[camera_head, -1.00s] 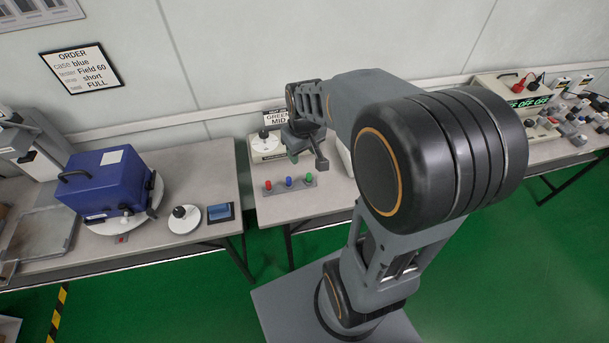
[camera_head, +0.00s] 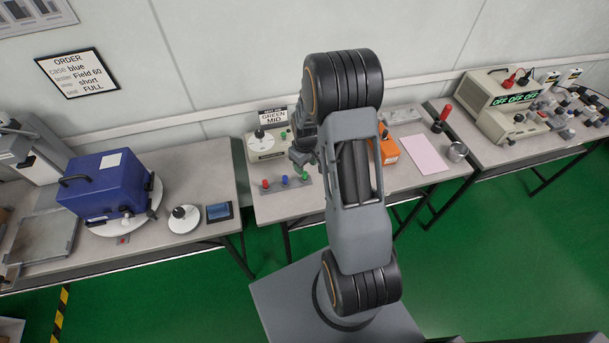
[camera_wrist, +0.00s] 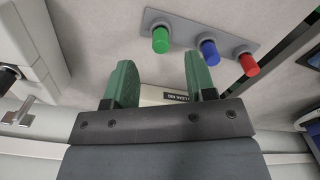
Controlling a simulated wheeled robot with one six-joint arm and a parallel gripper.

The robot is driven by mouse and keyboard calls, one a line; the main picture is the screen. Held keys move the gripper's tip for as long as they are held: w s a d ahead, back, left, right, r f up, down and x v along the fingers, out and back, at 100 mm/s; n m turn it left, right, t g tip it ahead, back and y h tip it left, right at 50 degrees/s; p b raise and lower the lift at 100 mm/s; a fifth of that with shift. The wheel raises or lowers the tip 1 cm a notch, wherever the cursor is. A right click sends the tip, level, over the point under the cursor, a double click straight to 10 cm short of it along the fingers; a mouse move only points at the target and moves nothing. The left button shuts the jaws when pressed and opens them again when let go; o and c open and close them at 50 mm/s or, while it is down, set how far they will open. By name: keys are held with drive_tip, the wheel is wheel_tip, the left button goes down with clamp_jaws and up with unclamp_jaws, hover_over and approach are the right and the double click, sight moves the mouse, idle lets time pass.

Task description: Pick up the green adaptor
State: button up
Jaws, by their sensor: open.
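The green adaptor (camera_head: 304,175) stands at the right end of a small grey holder strip (camera_head: 275,188) on the middle bench. A blue adaptor (camera_head: 285,180) and a red adaptor (camera_head: 265,183) stand to its left. In the wrist view the order is mirrored: green adaptor (camera_wrist: 160,40), blue adaptor (camera_wrist: 208,52), red adaptor (camera_wrist: 248,64). My gripper (camera_wrist: 160,75) is open and empty, with two green fingers. The green adaptor shows beyond the fingertips, between their lines. In the head view my gripper (camera_head: 303,158) is close to the green adaptor; its fingers are partly hidden.
A tester with a white dial (camera_head: 261,145) and a "GREEN MID" sign (camera_head: 273,117) stands behind the strip. An orange device (camera_head: 387,150) and pink sheet (camera_head: 428,164) are to the right. A blue case (camera_head: 103,183) sits on the left bench.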

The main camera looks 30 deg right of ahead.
sight(305, 172)
drive_tip(key=shift+w+f+p, duration=0.1)
drive_tip(key=shift+f+p, duration=0.5)
drive_tip(key=shift+f, duration=2.25)
drive_tip(key=shift+c, duration=0.3)
clamp_jaws()
